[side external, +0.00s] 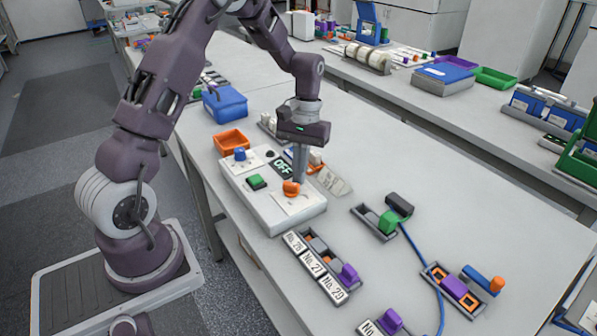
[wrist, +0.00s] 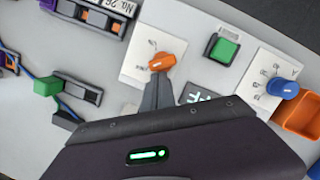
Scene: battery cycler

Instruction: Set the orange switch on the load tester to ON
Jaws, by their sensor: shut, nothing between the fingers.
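The load tester (side external: 268,210) is a white box on the bench. Its orange switch (side external: 291,187) is a rotary knob on a white label plate; it also shows in the wrist view (wrist: 162,62). The display (side external: 283,168) reads OFF. My gripper (side external: 299,180) points down, shut and empty, with its fingertips right at the orange switch. In the wrist view the fingertips (wrist: 158,78) reach the knob's lower edge; I cannot tell whether they touch it. A green button (side external: 256,182) and a blue knob (side external: 240,154) sit on the same box.
Battery holders labelled No. 26 to No. 29 (side external: 316,266) lie in front of the tester. A green clip (side external: 389,222) with a blue cable lies to the right. An orange bin (side external: 231,140) and a blue box (side external: 225,104) stand behind.

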